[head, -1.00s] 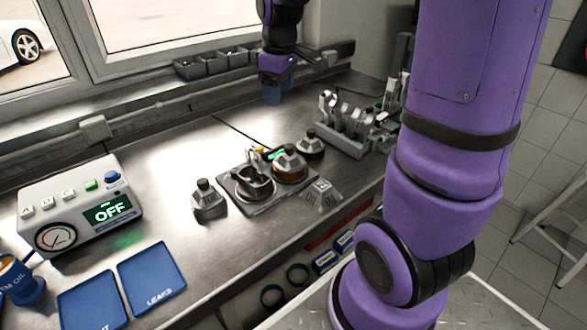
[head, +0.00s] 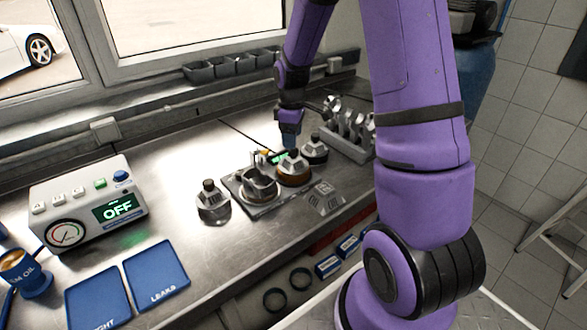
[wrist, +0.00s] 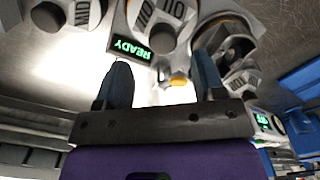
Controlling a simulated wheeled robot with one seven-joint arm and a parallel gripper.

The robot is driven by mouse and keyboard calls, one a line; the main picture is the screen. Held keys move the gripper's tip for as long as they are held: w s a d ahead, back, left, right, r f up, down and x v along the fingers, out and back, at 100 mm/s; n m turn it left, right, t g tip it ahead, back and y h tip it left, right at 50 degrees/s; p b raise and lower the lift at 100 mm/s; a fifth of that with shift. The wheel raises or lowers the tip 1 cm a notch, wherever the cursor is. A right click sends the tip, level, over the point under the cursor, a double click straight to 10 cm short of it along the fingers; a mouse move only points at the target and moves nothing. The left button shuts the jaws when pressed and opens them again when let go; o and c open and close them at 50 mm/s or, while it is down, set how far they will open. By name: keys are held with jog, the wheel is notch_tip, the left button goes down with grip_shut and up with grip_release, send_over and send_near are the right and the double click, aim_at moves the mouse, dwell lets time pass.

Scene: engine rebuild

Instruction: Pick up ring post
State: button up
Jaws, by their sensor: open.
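Several grey metal pieces with dark knobs stand around a flat fixture (head: 268,207) with a green READY display (head: 279,158). I cannot tell for certain which piece is the ring post. A small upright part with a yellow tip (wrist: 180,82) shows between my fingers in the wrist view. Knobbed pieces stand on the fixture (head: 294,172), behind it to the right (head: 314,150) and left of it (head: 211,203). My gripper (wrist: 163,84) is open and empty. In the head view my gripper (head: 289,141) hangs low behind the fixture, its blue fingertips close to the knobbed pieces.
A grey rack of metal parts (head: 350,135) stands to the right. A tester showing OFF (head: 92,203) stands at the left, with blue mats (head: 157,274) in front. Grey bins (head: 232,67) line the window sill. The bench between tester and fixture is mostly clear.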

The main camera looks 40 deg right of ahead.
aim_at(293, 151)
jog(key=shift+s+f, duration=0.2)
jog(key=shift+f, duration=2.45)
jog(key=shift+c, duration=0.4)
grip_shut()
